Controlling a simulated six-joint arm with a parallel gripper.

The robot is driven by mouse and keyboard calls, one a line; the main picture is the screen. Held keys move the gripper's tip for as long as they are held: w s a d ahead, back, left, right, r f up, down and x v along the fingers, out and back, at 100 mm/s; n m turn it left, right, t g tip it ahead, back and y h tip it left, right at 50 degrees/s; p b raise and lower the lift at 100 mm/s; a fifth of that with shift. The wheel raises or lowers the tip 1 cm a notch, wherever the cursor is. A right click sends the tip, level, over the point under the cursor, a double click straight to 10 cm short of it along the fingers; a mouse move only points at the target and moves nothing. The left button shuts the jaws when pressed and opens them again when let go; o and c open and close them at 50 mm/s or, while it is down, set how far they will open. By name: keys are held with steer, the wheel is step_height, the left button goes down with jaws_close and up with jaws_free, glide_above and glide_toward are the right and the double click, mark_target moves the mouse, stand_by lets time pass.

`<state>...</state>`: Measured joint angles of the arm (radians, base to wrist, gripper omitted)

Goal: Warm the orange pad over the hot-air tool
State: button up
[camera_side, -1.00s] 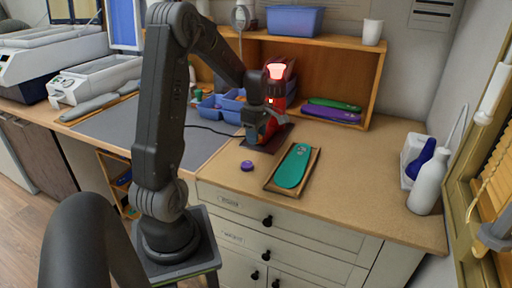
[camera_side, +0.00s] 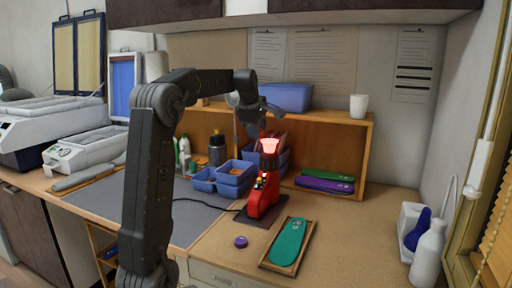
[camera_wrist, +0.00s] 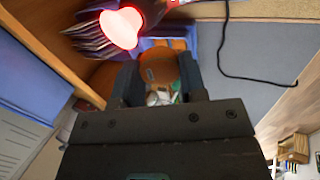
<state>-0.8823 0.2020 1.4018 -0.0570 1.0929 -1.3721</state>
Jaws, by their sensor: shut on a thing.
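My gripper (camera_side: 262,112) is above the red hot-air tool (camera_side: 264,192), whose top glows pinkish red. In the wrist view my gripper (camera_wrist: 160,88) is shut on the orange pad (camera_wrist: 157,66), which looks brownish orange with a small grey mark and sticks out between the fingers. The glowing mouth of the hot-air tool (camera_wrist: 122,28) is to the upper left of the pad there, apart from it in the picture. The pad cannot be made out clearly in the side view. The exact gap between pad and tool cannot be told.
A green insole lies in a wooden tray (camera_side: 267,264) in front of the tool. A purple knob (camera_side: 240,242) is on the bench. Blue bins (camera_side: 234,178) stand left of the tool. Green and purple insoles (camera_side: 325,185) lie under the wooden shelf (camera_side: 340,117). A white bottle (camera_side: 428,258) stands at right.

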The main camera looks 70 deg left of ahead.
steer(key=shift+w+a+f, duration=0.15)
steer(key=shift+w+a, duration=1)
steer(key=shift+w, duration=0.05)
steer(key=shift+w+a+f, duration=0.2)
steer(key=shift+w+a, duration=0.95)
steer(key=shift+w, duration=0.05)
steer(key=shift+w+a+f, duration=0.15)
steer(key=shift+w+a, duration=1)
steer(key=shift+w, duration=0.05)
stand_by(1.7)
steer(key=s+d, duration=0.4)
steer(key=s+d+r, duration=0.1)
steer(key=s+d, duration=0.1)
steer(key=shift+s+d, duration=0.25)
steer(key=shift+s, duration=0.15)
steer(key=shift+s+d, duration=0.25)
